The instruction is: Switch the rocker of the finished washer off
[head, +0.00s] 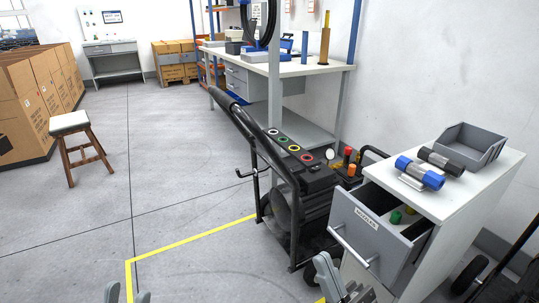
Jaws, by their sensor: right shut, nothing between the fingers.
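A black pressure washer (290,205) stands on the floor right of centre, with a tubular frame and a push handle reaching up to the left. Its top panel (290,145) carries several coloured rings, and a gauge and red and orange knobs sit behind it. I cannot make out the rocker or its position. My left gripper (127,295) shows only its two fingertips at the bottom edge, apart and empty, well left of the washer. My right gripper (328,273) is shut and empty at the bottom, in front of the washer's lower right and below the open drawer.
A white cabinet (475,175) stands right of the washer, its labelled drawer (368,235) pulled out. Blue and black cylinders and a grey bin (482,150) lie on top. Black wheeled equipment (468,275) is partly visible lower right. Yellow tape (190,238) marks open floor; a stool (72,125) stands left.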

